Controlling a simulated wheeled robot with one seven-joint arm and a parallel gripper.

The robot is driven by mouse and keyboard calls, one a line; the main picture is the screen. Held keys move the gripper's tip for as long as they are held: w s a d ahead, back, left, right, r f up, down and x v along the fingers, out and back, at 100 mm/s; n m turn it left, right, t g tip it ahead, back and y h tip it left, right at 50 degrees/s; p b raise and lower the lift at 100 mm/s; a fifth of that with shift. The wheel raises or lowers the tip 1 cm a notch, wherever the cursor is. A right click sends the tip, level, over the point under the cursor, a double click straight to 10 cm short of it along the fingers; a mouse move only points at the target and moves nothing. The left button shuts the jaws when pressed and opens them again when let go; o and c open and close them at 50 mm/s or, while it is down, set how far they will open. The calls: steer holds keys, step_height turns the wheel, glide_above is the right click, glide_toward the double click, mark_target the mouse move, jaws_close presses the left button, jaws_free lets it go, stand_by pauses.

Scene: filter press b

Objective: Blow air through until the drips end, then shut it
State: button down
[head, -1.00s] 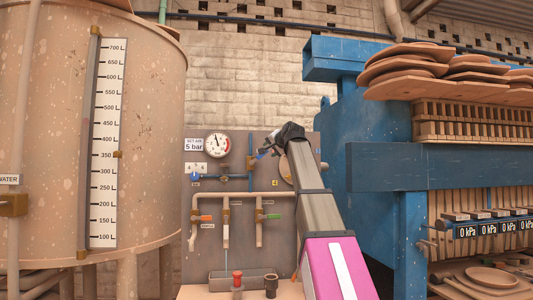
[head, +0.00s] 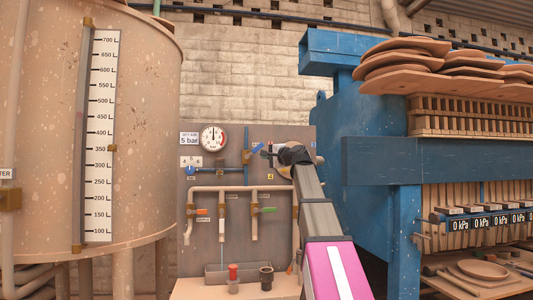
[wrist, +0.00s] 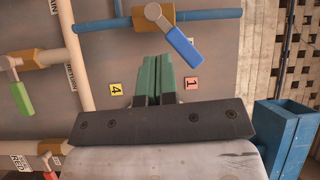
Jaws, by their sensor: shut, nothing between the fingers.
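The grey panel (head: 231,143) carries a round pressure gauge (head: 213,138) beside a "5 bar" label. A lever valve with a blue handle (head: 257,149) sits on the vertical blue pipe; in the wrist view the handle (wrist: 181,47) is slanted to its pipe. A trough (head: 217,272) stands beneath the outlets; drips are too small to tell. My gripper (wrist: 154,60) has its green fingers together and empty, apart from the blue handle.
A blue press frame (head: 365,140) with pressure readouts at 0 kPa stands right of the panel. A large tank (head: 145,130) with a level scale stands left.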

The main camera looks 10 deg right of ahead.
mark_target(255, 150)
steer(key=s+d+f+m+t+y, duration=0.1)
steer(key=d+f+m+t+y, duration=0.2)
steer(key=d+f+m+t, duration=0.45)
steer(key=w+a+r+m+g+h, duration=0.1)
steer(key=w+a+r+m, duration=0.1)
steer(key=w+a+r, duration=0.4)
steer(key=shift+w+a+r+m+g, duration=0.25)
steer(key=shift+w+r+m+g, duration=0.15)
steer(key=shift+r, duration=1.3)
